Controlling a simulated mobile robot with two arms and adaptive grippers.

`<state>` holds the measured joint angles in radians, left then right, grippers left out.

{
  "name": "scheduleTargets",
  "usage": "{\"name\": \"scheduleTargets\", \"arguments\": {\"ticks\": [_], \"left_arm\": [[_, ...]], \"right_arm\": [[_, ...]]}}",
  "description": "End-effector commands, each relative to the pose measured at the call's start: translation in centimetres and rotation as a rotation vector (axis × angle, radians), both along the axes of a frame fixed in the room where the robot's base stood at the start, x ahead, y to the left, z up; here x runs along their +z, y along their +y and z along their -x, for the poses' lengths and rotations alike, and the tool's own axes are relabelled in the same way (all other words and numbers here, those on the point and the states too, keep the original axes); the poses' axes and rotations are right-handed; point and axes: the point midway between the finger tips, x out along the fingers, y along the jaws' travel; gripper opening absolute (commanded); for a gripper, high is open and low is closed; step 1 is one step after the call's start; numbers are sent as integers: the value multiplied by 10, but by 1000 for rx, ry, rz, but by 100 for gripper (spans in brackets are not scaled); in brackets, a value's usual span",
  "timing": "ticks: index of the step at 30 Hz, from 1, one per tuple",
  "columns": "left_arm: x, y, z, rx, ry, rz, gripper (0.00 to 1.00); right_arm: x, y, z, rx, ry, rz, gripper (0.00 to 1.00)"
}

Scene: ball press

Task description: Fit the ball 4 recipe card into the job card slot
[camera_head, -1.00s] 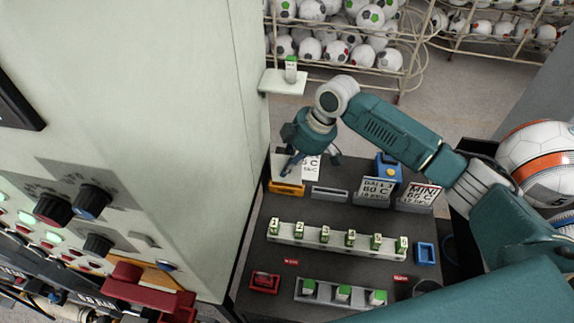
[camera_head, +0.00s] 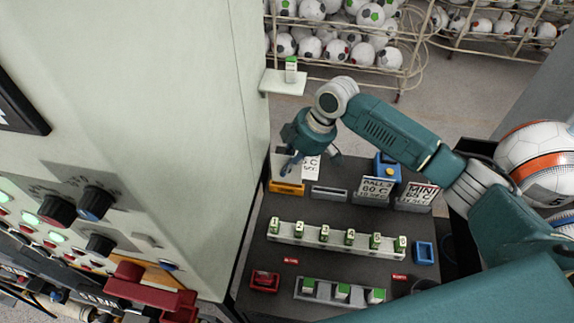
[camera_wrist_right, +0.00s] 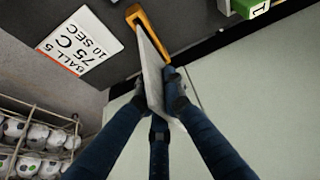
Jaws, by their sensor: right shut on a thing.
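My right gripper (camera_head: 290,165) is over the back left of the dark table, beside the pale cabinet, with its fingers pointing down. It is shut on a white card (camera_wrist_right: 153,80), which shows nearly edge-on in the right wrist view, so its print cannot be read. The far edge of the card meets the yellow-orange card slot (camera_head: 286,188), also seen in the wrist view (camera_wrist_right: 151,31). The card stands roughly in line with the slot. I cannot tell how deep it sits. My left gripper is not in view.
A row of numbered green-white blocks (camera_head: 324,233) stands in front.

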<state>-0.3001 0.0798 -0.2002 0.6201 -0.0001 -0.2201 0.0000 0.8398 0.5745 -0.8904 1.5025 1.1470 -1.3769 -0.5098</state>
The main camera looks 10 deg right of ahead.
Motion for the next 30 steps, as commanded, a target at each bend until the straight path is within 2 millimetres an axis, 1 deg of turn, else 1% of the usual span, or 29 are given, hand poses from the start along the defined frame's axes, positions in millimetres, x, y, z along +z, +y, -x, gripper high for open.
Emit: {"name": "scheduleTargets", "arguments": {"ticks": [10,26,30], "left_arm": [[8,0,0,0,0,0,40],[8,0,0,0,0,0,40],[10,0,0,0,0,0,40]], "right_arm": [[2,0,0,0,-1,0,0],[0,0,0,0,0,0,0],[1,0,0,0,0,0,0]]}}
